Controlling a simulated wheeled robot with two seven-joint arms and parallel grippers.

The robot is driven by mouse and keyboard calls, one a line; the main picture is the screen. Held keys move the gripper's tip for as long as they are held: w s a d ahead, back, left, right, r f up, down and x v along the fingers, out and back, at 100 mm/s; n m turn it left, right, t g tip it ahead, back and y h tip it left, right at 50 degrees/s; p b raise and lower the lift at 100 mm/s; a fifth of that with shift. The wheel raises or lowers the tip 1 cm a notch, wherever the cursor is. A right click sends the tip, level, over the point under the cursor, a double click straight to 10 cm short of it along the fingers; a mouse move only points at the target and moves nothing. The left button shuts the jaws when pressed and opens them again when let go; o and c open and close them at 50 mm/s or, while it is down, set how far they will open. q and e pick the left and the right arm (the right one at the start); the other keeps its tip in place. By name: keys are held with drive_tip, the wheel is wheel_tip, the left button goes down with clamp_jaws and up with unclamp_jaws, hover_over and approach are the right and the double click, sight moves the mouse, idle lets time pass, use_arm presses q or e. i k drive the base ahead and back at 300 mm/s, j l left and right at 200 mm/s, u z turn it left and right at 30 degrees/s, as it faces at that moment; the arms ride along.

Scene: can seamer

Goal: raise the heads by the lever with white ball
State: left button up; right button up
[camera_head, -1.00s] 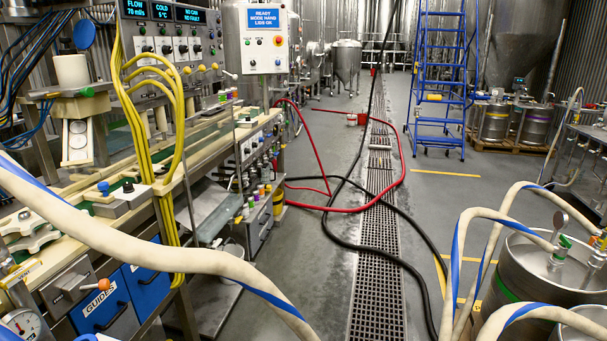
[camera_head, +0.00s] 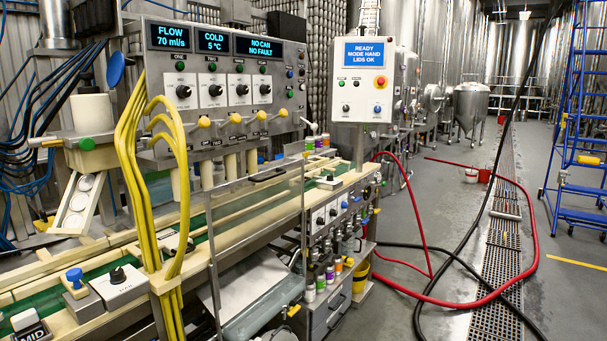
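A small lever with a white ball (camera_head: 313,127) sticks out at the right end of the filler's panel (camera_head: 222,85), beyond a row of yellow-tipped levers (camera_head: 235,118). Several cream cylindrical heads (camera_head: 206,170) hang below the panel, above the green conveyor (camera_head: 195,222). Yellow hoses (camera_head: 131,150) cover part of the row's left end. Neither of my grippers shows in this view, and nothing is seen touching the lever.
A clear guard panel (camera_head: 258,205) stands before the conveyor. A white control box (camera_head: 364,80) reads ready, mode hand, lids OK. Red and black hoses (camera_head: 440,300) cross the grey floor on the right. A blue ladder (camera_head: 580,130) stands far right.

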sight(314, 126)
drive_tip(key=i+l+u, duration=0.1)
drive_tip(key=l, duration=0.25)
drive_tip(key=i+l+u, duration=0.1)
drive_tip(key=l, duration=0.25)
drive_tip(key=i+l+u, duration=0.1)
drive_tip(key=l, duration=0.3)
drive_tip(key=i+l, duration=0.2)
drive_tip(key=l, duration=0.2)
drive_tip(key=i+l, duration=1.1)
drive_tip(key=i, duration=0.25)
drive_tip(key=i+l+z, duration=0.1)
drive_tip(key=i+l, duration=0.45)
drive_tip(key=i, duration=0.1)
